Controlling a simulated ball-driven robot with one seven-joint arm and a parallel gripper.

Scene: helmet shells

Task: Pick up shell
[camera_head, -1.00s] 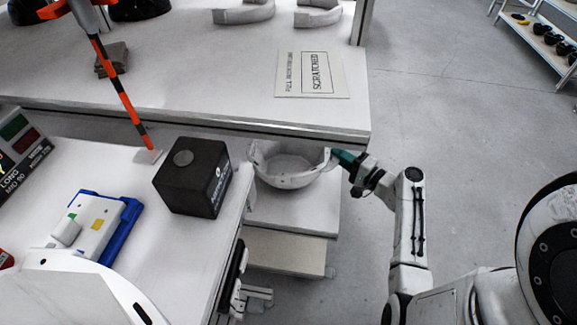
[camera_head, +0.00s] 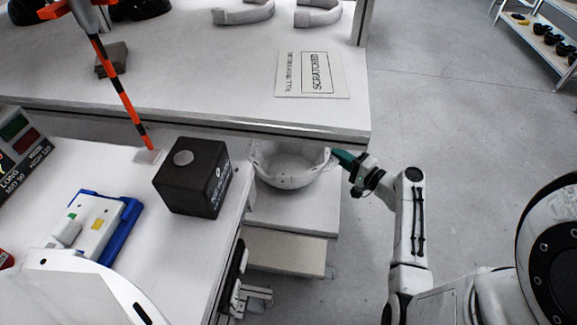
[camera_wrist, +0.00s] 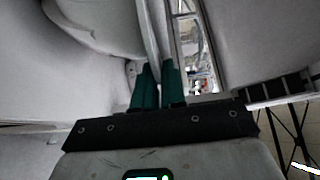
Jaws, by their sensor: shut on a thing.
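A white helmet shell (camera_head: 290,172) sits open side up on a low white shelf (camera_head: 300,211), between the near table and the far table. My gripper (camera_head: 337,156) reaches it from the right, and its green fingers are at the shell's right rim. In the wrist view the two green fingers (camera_wrist: 159,85) are close together with the pale rim of the shell (camera_wrist: 149,35) between them. The rim's contact point is partly hidden by the fingers. I cannot tell whether the shell touches the shelf.
The near table (camera_head: 110,165) holds a black box (camera_head: 193,177) and a blue-and-white device (camera_head: 97,225). The far table carries a "SCRATCHED" sign (camera_head: 312,75), its edge close above the shell. Open floor (camera_head: 450,130) lies to the right.

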